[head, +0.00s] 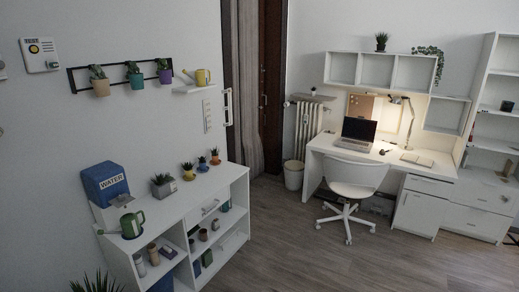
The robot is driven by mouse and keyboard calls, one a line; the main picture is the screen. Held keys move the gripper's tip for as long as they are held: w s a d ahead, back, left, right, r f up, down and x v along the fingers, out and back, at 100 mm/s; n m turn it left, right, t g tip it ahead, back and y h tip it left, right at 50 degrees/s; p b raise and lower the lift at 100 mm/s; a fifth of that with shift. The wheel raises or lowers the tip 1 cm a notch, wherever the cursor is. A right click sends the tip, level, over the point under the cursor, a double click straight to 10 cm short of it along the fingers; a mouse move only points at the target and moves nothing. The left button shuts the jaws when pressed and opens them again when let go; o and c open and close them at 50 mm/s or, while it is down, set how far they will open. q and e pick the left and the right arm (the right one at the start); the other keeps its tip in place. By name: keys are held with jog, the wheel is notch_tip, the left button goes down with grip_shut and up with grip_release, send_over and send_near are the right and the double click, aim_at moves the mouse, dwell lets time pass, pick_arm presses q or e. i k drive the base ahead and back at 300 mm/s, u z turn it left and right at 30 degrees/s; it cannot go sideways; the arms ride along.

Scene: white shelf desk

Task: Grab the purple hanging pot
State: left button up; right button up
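The purple hanging pot (165,77) hangs at the right end of a black wall rail (120,65), with a green plant in it. A teal pot (136,81) hangs in the middle of the rail and a tan pot (101,88) hangs at its left. All three hang upright on the left wall. Neither of my grippers shows in the head view.
A white shelf unit (228,176) stands below the rail, with a blue water dispenser (105,183), a green watering can (132,224) and small plants. A wall shelf (194,88) holds a yellow watering can (203,77). A chair (352,181) stands by the desk; the middle floor is clear.

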aim_at(164, 75)
jog(key=u, duration=0.05)
jog(key=i, duration=2)
jog(key=u, duration=1.05)
jog(key=i, duration=1.35)
jog(key=u, duration=0.7)
